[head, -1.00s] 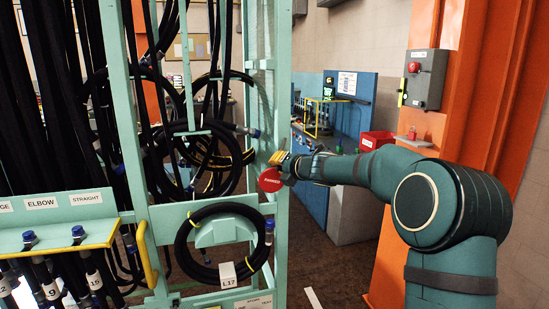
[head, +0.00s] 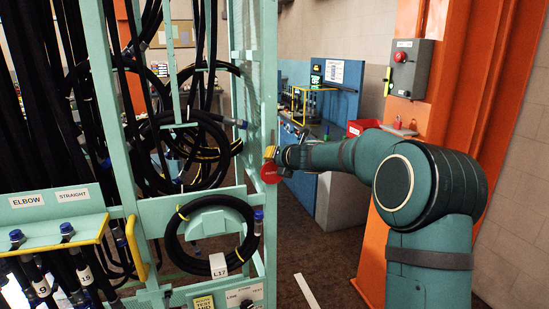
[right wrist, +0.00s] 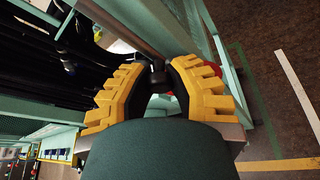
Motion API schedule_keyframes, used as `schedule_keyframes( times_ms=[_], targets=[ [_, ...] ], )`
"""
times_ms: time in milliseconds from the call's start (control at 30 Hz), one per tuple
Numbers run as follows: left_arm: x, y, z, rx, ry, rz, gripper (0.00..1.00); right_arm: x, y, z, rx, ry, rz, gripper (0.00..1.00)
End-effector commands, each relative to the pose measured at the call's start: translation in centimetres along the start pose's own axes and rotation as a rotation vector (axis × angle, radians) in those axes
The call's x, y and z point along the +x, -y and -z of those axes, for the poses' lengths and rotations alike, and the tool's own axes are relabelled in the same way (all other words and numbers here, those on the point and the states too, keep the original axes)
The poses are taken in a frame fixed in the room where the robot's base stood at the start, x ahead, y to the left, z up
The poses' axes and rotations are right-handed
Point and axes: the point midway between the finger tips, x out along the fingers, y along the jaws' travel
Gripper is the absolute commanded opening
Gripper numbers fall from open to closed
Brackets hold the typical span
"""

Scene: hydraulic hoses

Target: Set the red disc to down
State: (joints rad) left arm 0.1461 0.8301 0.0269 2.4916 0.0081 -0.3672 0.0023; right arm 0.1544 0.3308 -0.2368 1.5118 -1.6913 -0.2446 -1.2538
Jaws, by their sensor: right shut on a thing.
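The red disc (head: 270,173) is at the right-hand post of the pale green hose rack, in the head view. It looks narrowed, and its face is not readable. My right gripper (head: 279,155) reaches it from the right, its yellow fingers just above and beside the disc. The right wrist view shows the yellow fingers of my right gripper (right wrist: 158,76) drawn together around something dark. A small red patch of the disc (right wrist: 179,90) shows beside the right finger. The contact itself is mostly hidden. My left gripper is not in view.
The rack (head: 110,110) holds several black hoses, with a coil (head: 205,232) tagged L17 below left of the disc. A grey box with a red button (head: 409,68) is on the orange column (head: 465,85). Floor right of the rack is clear.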

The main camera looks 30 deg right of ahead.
Motion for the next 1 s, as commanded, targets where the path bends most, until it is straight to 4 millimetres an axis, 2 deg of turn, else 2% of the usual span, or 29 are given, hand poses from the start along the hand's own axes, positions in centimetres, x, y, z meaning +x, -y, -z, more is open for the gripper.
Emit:
schedule_keyframes(
  times_ms=[33,100,133,200,233,533,667,767,1000],
  targets=[
    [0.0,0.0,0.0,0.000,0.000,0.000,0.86,0.2,0.4,0.7,0.000,-0.012,0.006,0.00],
    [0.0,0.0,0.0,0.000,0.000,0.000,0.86,0.2,0.4,0.7,0.000,-0.012,0.006,0.00],
    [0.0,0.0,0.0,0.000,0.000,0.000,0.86,0.2,0.4,0.7,0.001,-0.012,0.006,0.21],
    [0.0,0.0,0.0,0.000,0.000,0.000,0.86,0.2,0.4,0.7,0.001,-0.012,0.006,0.46],
    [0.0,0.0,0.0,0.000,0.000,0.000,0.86,0.1,0.4,0.6,0.001,-0.011,0.006,0.53],
    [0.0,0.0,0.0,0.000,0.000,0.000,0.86,0.0,0.2,0.3,0.002,-0.005,0.003,0.53],
    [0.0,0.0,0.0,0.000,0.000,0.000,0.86,-0.8,0.2,0.2,0.003,-0.004,0.003,0.53],
    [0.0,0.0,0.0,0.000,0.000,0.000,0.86,-2.2,0.1,0.1,0.004,-0.003,0.002,0.53],
    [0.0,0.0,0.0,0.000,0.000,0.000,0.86,-6.9,0.1,0.2,0.003,-0.003,0.002,0.53]
  ],
)
